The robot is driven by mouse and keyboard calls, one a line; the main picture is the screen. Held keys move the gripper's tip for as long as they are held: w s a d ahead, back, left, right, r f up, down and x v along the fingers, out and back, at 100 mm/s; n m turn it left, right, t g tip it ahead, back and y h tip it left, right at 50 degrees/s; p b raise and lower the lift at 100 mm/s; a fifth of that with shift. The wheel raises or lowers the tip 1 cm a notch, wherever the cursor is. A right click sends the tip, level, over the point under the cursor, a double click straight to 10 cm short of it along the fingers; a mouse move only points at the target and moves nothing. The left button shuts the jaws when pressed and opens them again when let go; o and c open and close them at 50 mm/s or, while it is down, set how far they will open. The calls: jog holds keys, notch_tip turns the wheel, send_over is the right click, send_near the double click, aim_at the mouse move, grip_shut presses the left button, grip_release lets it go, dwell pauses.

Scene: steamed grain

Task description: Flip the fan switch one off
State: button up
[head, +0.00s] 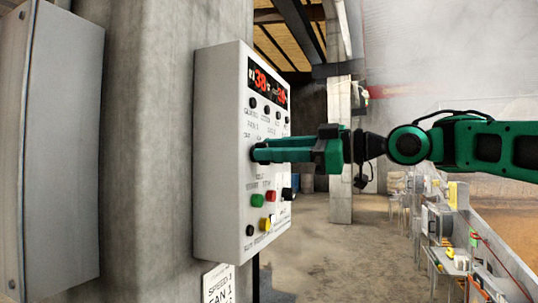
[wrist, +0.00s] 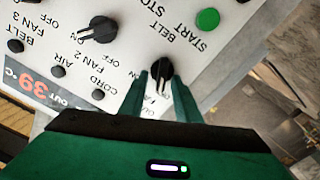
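A grey-white control box (head: 222,150) is mounted on a concrete pillar. My gripper (head: 254,149) reaches in from the right, with its green fingertips at the panel face. In the wrist view, upside down, a black rotary knob (wrist: 160,69) with a white pointer line lies between my two fingertips (wrist: 161,82). The fingers are apart, one on each side of it; firm contact is not clear. "ON" and "OFF" show beside this knob; its fan label is hidden. The neighbouring black knob (wrist: 98,29) is by the label "FAN 2".
A green start button (wrist: 207,19) is near the knob; it also shows in the head view (head: 257,200). Red (head: 271,196) and yellow (head: 265,224) buttons are nearby. A red digital display (head: 267,83) tops the panel. A grey cabinet (head: 62,140) stands left; open floor lies beyond.

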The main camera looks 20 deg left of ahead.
jog(key=shift+a, duration=0.1)
grip_shut()
jog(key=shift+n, duration=1.3)
grip_release()
